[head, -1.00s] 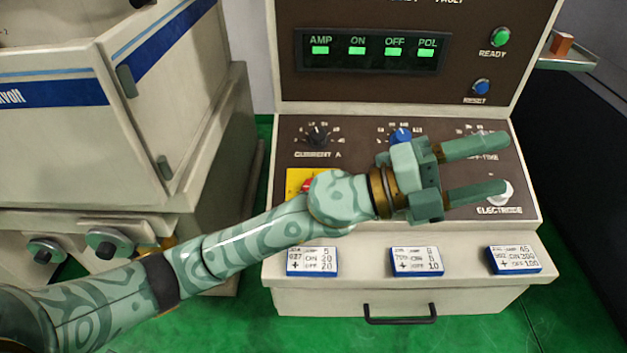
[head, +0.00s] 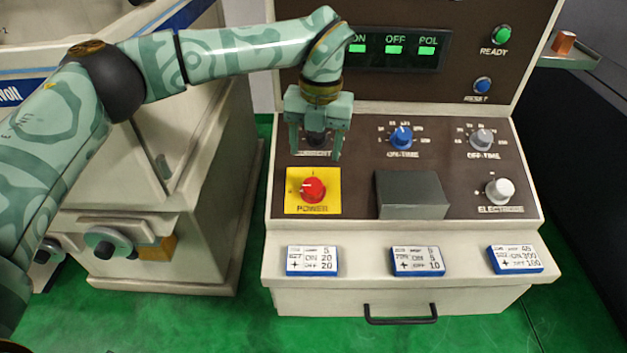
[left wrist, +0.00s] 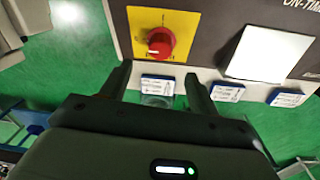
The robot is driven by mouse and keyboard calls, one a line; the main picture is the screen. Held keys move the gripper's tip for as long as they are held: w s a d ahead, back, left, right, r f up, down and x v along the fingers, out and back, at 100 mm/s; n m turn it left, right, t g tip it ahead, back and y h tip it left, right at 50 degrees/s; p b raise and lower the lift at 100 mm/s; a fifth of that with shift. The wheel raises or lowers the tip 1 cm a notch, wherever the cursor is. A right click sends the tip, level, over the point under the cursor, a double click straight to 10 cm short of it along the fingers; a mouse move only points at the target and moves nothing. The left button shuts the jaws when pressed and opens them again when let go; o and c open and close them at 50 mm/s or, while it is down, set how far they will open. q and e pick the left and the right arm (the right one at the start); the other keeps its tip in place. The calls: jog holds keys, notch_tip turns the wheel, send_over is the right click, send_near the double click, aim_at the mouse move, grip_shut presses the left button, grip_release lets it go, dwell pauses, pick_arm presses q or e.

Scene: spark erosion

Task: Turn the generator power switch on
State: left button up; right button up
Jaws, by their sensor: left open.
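The power switch is a red rotary knob (head: 313,189) on a yellow plate (head: 292,205) marked POWER, at the lower left of the generator's control panel (head: 355,160). Its pale pointer mark faces left in the head view. My left gripper (head: 316,155) is open and empty, pointing down just above and behind the knob, in front of the black current knob, which it partly hides. In the left wrist view the red knob (left wrist: 160,42) and yellow plate (left wrist: 180,22) lie ahead of the open fingers (left wrist: 158,85), apart from them. My right gripper is not in view.
A dark raised block (head: 411,194) stands right of the yellow plate. Blue on-time (head: 401,138), grey off-time (head: 481,139) and white electrode (head: 499,190) knobs share the panel. Three setting cards (head: 312,261) lie on the ledge below. A pale machine cabinet (head: 200,200) stands at left.

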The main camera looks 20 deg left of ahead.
aim_at(313, 183)
pick_arm(q)
jog(key=f, duration=0.9)
jog(key=shift+a+f+b, duration=0.2)
jog(key=shift+f+b, duration=0.15)
jog(key=shift+c, duration=0.3)
jog(key=c, duration=0.9)
